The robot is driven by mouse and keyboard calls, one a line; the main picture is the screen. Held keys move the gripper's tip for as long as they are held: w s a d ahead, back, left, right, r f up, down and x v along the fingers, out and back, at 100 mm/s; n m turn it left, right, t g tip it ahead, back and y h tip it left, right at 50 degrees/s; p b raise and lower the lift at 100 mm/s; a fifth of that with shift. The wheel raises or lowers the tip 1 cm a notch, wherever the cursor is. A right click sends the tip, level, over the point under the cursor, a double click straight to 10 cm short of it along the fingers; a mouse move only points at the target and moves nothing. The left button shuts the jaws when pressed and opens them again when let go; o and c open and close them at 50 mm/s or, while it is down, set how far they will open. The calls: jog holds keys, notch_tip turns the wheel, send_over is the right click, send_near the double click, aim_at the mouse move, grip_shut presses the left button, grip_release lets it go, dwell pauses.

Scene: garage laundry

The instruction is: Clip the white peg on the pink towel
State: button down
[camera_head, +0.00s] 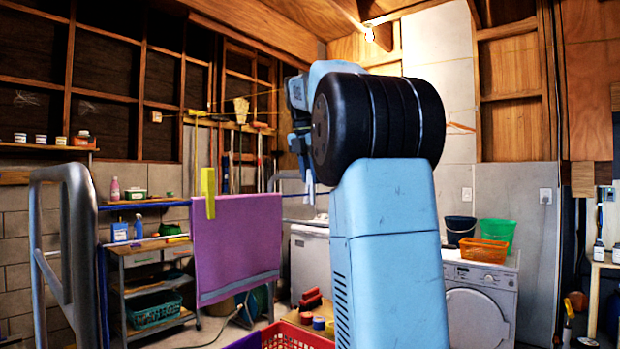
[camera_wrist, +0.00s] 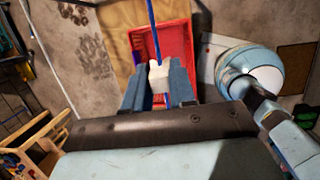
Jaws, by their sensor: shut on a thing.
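The pink towel (camera_head: 237,245), which looks purplish-pink, hangs over a blue line in the head view. A yellow peg (camera_head: 208,192) is on its top edge near the left end. My gripper (camera_head: 304,160) points down, right of the towel's right edge. It is shut on the white peg (camera_head: 309,189). In the wrist view the white peg (camera_wrist: 158,76) sits between the fingers of my gripper (camera_wrist: 157,88), with the blue line (camera_wrist: 153,25) passing at it. I cannot tell whether the peg touches the line. The towel does not show in the wrist view.
A red crate (camera_wrist: 173,43) is below my gripper in the wrist view. A grey metal post (camera_head: 75,250) stands at the left. A shelf unit (camera_head: 150,290) stands behind the towel. A washing machine (camera_head: 480,300) is at the right.

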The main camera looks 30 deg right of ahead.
jog(key=shift+r, duration=2.2)
jog(key=s+a+r, duration=0.2)
jog(key=a, duration=0.5)
jog(key=s+a+r, duration=0.2)
jog(key=a+r, duration=0.1)
jog(key=a, duration=0.3)
jog(key=shift+s+a+m+g, duration=0.25)
jog(key=shift+a+m+g, duration=0.05)
jog(key=shift+a+g, duration=0.1)
jog(key=shift+d+f, duration=0.1)
jog(key=shift+f, duration=0.1)
jog(key=shift+s+a+f+x, duration=0.1)
jog(key=shift+a+x, duration=0.25)
jog(key=shift+x, duration=1.15)
jog(key=shift+s+a+f+x, duration=0.1)
jog(key=shift+a+x, duration=0.25)
jog(key=shift+x, duration=1.15)
jog(key=shift+s+a+f+x, duration=0.1)
jog(key=shift+a+x, duration=0.2)
jog(key=shift+x, duration=1.2)
jog(key=c, duration=0.9)
grip_release()
jog(key=shift+f, duration=0.1)
